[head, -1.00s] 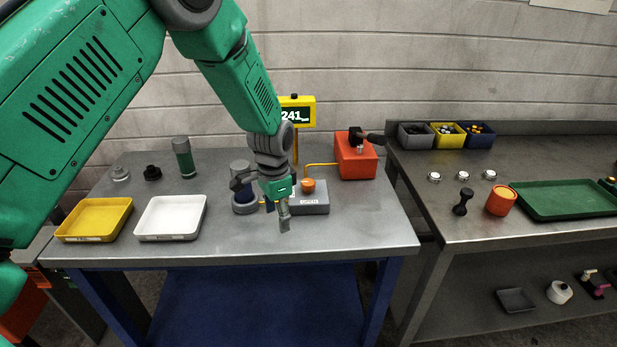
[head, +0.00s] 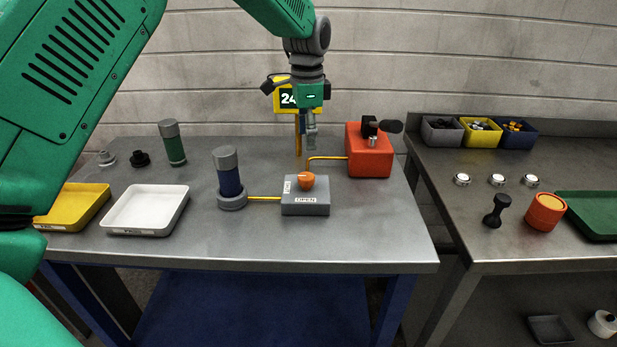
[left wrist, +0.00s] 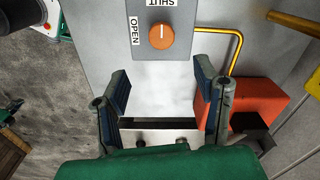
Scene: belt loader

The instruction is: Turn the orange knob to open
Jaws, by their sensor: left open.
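The orange knob (head: 306,180) sits on top of a small grey box (head: 318,209) on the left table. In the left wrist view the knob (left wrist: 162,37) is beyond the fingertips, with an OPEN label at its left and a SHUT label above it. A pale mark on the knob appears to point toward SHUT. My left gripper (head: 290,115) is above and behind the box, apart from the knob. In the left wrist view the gripper (left wrist: 162,82) is open with nothing between its fingers. My right gripper is not in view.
Yellow pipes join the box to a blue cylinder (head: 229,183) and a red-orange block (head: 368,157). A yellow display (head: 284,104) stands behind, partly hidden by my gripper. White (head: 146,226) and yellow trays (head: 70,222) lie left. The table front is clear.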

